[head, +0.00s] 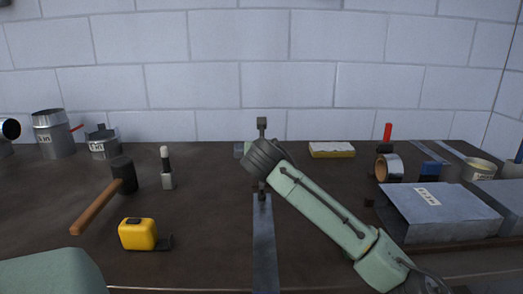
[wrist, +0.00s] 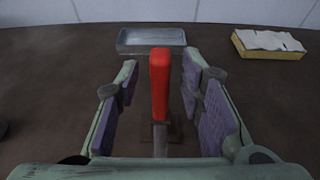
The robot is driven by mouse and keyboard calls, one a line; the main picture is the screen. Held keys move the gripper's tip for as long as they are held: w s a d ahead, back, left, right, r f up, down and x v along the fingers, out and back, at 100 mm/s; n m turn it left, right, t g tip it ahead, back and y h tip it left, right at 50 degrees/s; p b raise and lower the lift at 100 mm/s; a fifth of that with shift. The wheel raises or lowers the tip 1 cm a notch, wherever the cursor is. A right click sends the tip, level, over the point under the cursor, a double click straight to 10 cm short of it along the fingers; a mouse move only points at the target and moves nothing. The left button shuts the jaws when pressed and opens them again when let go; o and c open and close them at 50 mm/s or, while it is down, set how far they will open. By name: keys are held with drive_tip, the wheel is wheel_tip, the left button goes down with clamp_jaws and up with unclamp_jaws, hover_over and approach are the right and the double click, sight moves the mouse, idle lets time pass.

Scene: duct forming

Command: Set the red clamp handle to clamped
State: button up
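The red clamp handle (wrist: 160,85) stands roughly upright in the wrist view, above a dark metal base (wrist: 160,138). My gripper (wrist: 162,92) is open, with one finger on each side of the handle. In the head view my gripper (head: 249,151) is over the middle of the bench, and my arm and gripper hide the handle there. A long grey metal strip (head: 263,240) runs toward the front below it.
A yellow sponge-like block (head: 331,149) lies right of my gripper. Another upright red handle (head: 388,131) stands farther right, behind a tape roll (head: 389,167) and a sheet-metal duct (head: 440,212). A hammer (head: 105,195) and yellow tape measure (head: 138,234) lie left.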

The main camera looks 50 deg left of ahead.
drive_tip(key=v, duration=1.1)
drive_tip(key=shift+f, duration=0.15)
